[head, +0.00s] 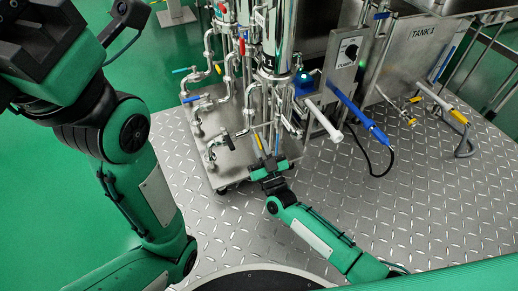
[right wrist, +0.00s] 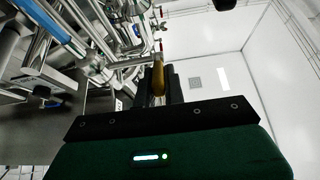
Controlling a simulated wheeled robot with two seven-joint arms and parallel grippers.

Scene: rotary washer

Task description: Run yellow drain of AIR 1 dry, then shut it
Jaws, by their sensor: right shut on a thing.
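The yellow drain handle (head: 259,141) sits low on the skid's pipework in the head view, just above my right gripper (head: 268,168). In the right wrist view the yellow handle (right wrist: 158,78) lies between the dark fingers of my right gripper (right wrist: 160,88), which is shut on it. The handle points toward the palm, and its far end meets a metal valve and pipe. Any flow from the drain outlet is too small to make out. No AIR 1 label is readable.
Other valve handles, red (head: 223,9) and blue (head: 192,99), crowd the pipework. A white-handled tool (head: 322,120) and a blue one (head: 358,118) stick out at the right, beside the knob panel (head: 347,52). The tread-plate floor (head: 420,210) is clear at the right front.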

